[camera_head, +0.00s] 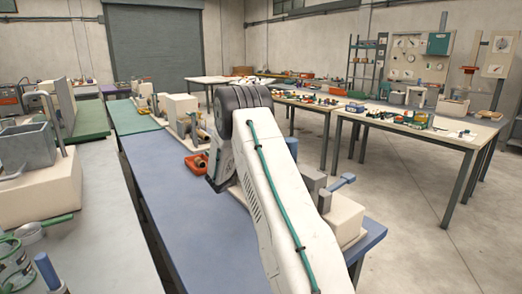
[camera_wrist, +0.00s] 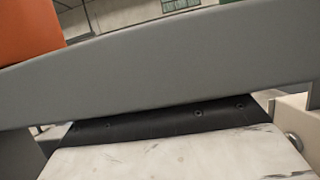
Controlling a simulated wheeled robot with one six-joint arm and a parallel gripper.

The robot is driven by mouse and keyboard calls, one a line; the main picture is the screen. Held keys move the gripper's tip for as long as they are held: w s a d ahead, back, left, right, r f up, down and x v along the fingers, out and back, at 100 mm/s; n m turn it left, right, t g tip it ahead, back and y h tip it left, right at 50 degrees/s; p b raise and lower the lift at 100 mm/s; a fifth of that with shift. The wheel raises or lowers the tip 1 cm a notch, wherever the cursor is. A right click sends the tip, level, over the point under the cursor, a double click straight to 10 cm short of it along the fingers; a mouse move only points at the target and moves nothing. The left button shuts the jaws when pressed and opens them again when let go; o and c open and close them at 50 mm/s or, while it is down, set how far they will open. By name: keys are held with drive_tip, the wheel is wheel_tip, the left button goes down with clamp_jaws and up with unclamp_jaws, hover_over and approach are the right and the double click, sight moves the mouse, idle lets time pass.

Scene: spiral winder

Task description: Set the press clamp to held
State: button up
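No part in view can be named for certain as the press clamp. In the head view a cream machine (camera_head: 350,222) on the blue bench, partly behind my arm, carries grey blocks (camera_head: 313,182) and a blue-ended lever (camera_head: 341,182). I cannot tell whether this lever is the clamp or how it is set. My white arm covers the machine's left part, and my gripper's fingers are hidden behind it. In the wrist view a grey curved bar (camera_wrist: 160,62) crosses close to the camera above a white marbled surface (camera_wrist: 180,158) with a black screwed strip (camera_wrist: 160,122).
The blue bench (camera_head: 165,190) is clear to the left of my arm. A cluttered table (camera_head: 440,140) stands at the right. An orange thing (camera_wrist: 28,30) shows at upper left in the wrist view.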

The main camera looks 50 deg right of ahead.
drive_tip(key=c, duration=1.1)
drive_tip(key=d, duration=0.1)
drive_tip(key=s+d, duration=0.1)
drive_tip(key=d, duration=0.1)
drive_tip(key=shift+f, duration=0.1)
drive_tip(key=shift+d+f, duration=0.15)
drive_tip(key=shift+d, duration=0.25)
drive_tip(key=shift+c, duration=0.2)
drive_tip(key=o, duration=1.4)
drive_tip(key=v, duration=0.7)
drive_tip(key=shift+a, duration=0.4)
drive_tip(key=shift+w+f, duration=0.1)
